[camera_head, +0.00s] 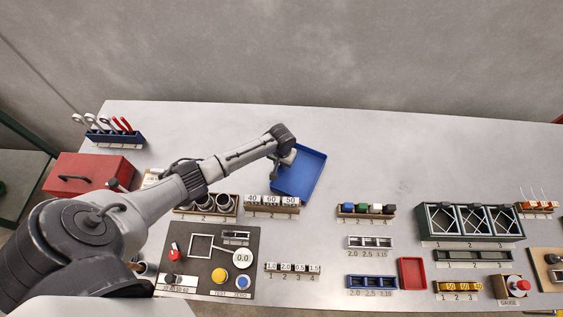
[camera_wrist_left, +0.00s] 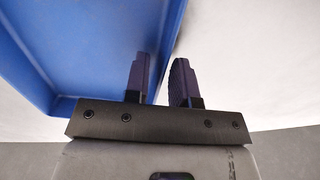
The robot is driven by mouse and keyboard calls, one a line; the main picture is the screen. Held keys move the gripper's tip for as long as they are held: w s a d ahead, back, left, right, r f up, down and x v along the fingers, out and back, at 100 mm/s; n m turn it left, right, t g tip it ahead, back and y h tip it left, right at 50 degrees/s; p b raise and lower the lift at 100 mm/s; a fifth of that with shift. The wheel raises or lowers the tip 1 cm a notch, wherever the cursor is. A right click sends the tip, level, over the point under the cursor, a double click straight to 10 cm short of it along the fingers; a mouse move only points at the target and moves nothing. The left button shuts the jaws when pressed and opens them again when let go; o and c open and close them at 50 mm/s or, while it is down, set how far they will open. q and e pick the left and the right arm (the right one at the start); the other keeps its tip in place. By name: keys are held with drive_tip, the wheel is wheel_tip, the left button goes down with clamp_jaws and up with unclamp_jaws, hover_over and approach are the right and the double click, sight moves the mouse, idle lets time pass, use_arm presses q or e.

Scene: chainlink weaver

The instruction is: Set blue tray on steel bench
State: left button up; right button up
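The blue tray (camera_head: 305,172) is a shallow open tray at the back middle of the steel bench (camera_head: 400,140), turned a little askew. In the head view I cannot tell whether it rests flat or is slightly raised. My left gripper (camera_head: 285,165) is at the tray's left side. In the left wrist view the blue tray (camera_wrist_left: 80,45) fills the upper left. The two dark fingers of the left gripper (camera_wrist_left: 160,80) stand apart with a visible gap, on either side of the tray's edge. No firm contact with the wall shows. My right gripper is out of view.
A red toolbox (camera_head: 90,174) and a blue plier rack (camera_head: 115,137) stand at the left. Small racks, a dark panel (camera_head: 212,268) and a red tray (camera_head: 411,273) line the front. A green frame (camera_head: 470,221) stands at right. The back right bench is clear.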

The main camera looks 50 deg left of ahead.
use_arm(q)
drive_tip(key=shift+o, duration=0.3)
wheel_tip(320, 180, up, 12)
drive_tip(key=p, duration=0.1)
drive_tip(key=shift+r, duration=0.25)
idle(0.5)
